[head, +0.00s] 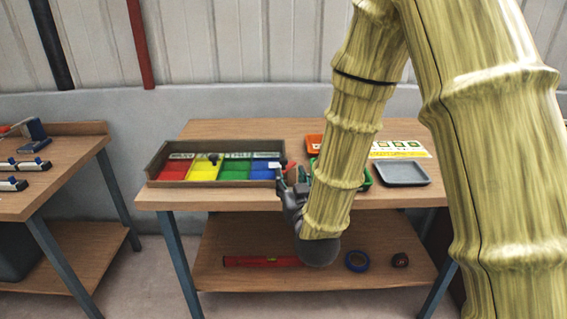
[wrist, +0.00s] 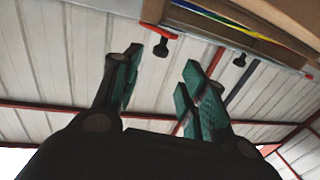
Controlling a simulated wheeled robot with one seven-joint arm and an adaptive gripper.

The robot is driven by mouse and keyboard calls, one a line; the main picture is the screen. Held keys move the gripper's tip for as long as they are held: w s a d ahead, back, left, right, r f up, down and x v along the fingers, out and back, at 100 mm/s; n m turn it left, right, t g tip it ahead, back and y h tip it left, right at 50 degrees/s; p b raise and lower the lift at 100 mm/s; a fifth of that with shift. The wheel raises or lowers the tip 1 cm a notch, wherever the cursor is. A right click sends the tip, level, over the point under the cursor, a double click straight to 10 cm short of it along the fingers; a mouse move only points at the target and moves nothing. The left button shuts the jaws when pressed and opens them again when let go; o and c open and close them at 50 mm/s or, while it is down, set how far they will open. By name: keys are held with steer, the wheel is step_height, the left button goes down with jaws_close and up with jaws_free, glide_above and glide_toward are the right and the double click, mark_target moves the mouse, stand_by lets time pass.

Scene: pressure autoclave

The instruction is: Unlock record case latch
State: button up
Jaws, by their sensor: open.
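The record case (head: 160,182) is a shallow brown tray on the middle table, with red, yellow, green and blue panels inside. Its brown edge also shows at the upper right of the wrist view (wrist: 215,18). A dark knob (head: 213,157) stands at its back edge, and a dark piece is near its right end; I cannot tell which is the latch. In the wrist view two dark knobs (wrist: 160,47) (wrist: 240,60) stick out beside the case. My gripper (head: 291,178) is at the case's right end, its teal-padded fingers (wrist: 162,62) apart and empty.
A grey tray (head: 402,173) and a label sheet (head: 400,148) lie right of my arm. Orange and green bins are partly hidden behind it. The lower shelf holds a red level (head: 262,261) and blue tape (head: 357,261). Another bench (head: 60,175) stands at left.

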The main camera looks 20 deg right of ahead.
mark_target(285, 163)
steer(key=w, duration=0.6)
steer(key=w+d+p, duration=0.1)
steer(key=w, duration=0.2)
steer(key=shift+w, duration=0.35)
steer(key=shift+c, duration=0.2)
jaws_close()
